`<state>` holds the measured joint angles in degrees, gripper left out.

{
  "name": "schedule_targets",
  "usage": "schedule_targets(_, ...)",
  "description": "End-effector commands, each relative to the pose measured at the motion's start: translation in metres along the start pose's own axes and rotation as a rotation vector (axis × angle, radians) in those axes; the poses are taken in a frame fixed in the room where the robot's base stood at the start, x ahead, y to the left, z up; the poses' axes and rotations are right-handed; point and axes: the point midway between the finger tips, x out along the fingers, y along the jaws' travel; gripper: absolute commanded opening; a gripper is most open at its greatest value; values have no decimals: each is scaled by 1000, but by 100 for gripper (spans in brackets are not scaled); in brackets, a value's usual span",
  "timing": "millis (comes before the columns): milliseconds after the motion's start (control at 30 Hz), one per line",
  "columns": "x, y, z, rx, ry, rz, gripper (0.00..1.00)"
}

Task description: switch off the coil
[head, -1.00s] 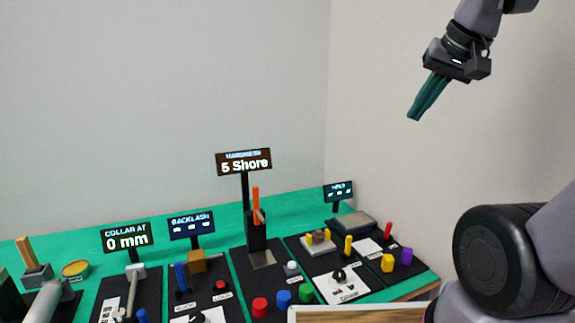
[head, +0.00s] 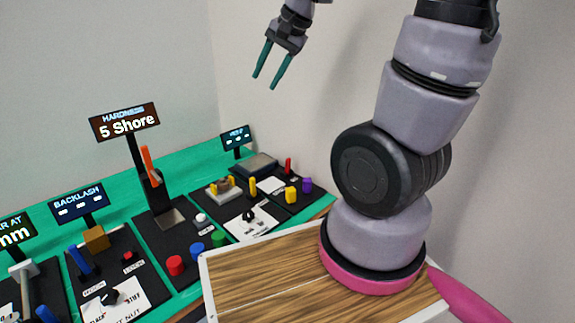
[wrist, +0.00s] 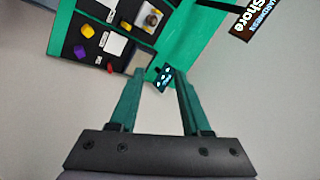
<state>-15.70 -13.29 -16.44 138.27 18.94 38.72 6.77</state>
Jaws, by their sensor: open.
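No label that I can read surely names the coil. A likely station for it is the black panel at the right of the green bench, with a white-labelled black dial knob (head: 248,214); the label text is too small to read. Behind the knob is a pale block with yellow posts (head: 223,188), and a yellow upright peg (head: 253,186) stands beside it. My gripper (head: 267,82) is open and empty, high above the bench's far right end. In the wrist view its fingers (wrist: 158,85) are spread, with the block with yellow posts (wrist: 152,18) far off beyond them.
Yellow (head: 290,195), purple (head: 307,185) and red (head: 288,166) pieces stand right of the knob. The "5 Shore" display (head: 125,122) rises on a post at the middle, beside an orange lever (head: 149,165). A small display (head: 236,137) stands at the back. Air around my gripper is clear.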

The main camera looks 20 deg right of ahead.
Motion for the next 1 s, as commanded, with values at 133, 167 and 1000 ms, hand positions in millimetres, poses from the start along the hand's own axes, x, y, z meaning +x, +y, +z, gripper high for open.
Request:
schedule_targets(133, 49, 6, -15, 103, -19, 57, 48)
schedule_targets(167, 58, 7, -18, 123, -19, 70, 48)
schedule_targets(1000, 237, 117, -98, 392, 383, 482, 48)
